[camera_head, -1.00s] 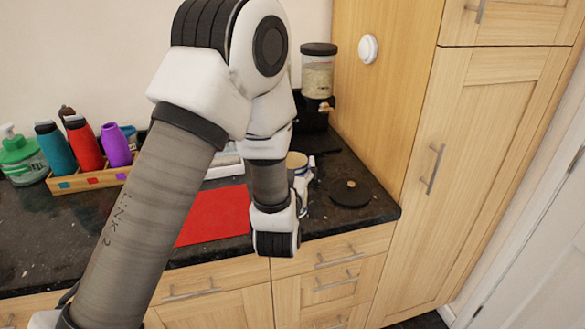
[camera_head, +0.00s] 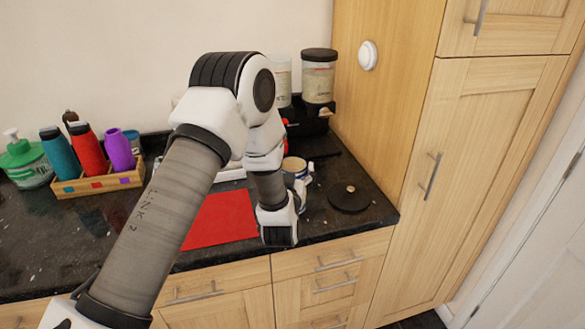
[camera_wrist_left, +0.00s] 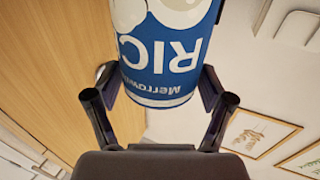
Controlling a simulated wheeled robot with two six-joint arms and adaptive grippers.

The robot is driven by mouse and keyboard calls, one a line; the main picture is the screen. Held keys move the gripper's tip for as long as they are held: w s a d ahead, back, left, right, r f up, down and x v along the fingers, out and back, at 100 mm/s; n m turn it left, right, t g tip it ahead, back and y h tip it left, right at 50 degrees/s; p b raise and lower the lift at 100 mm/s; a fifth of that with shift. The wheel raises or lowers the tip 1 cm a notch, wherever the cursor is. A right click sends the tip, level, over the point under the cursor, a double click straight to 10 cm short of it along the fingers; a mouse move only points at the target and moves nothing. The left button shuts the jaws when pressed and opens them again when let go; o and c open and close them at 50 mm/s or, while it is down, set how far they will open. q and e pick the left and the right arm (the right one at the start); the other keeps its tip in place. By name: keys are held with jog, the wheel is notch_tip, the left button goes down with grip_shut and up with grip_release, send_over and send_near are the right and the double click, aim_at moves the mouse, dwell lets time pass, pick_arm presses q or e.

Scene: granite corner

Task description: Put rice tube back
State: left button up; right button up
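The rice tube (camera_wrist_left: 160,68) is blue, with white lettering that reads upside down in the left wrist view. It sits between the two dark fingers of my left gripper (camera_wrist_left: 158,92), which touch or nearly touch its sides, so it looks gripped. In the head view, a cream-topped round piece of what seems to be the tube (camera_head: 294,165) shows beside my left wrist. My arm hides most of it and the fingers. My right gripper is not in view.
A red mat (camera_head: 222,218) lies on the dark counter, with a round black disc (camera_head: 349,196) at right. Rice dispensers (camera_head: 319,78) stand in the back corner beside a tall wooden cabinet (camera_head: 383,125). A wooden rack of bottles (camera_head: 98,183) stands at left.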

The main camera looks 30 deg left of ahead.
pick_arm(q)
jog(key=shift+w, duration=0.1)
jog(key=shift+r+p, duration=0.35)
jog(key=b+v, duration=0.4)
jog(key=v, duration=0.8)
jog(key=shift+f+b, duration=0.15)
jog(key=shift+b, duration=0.15)
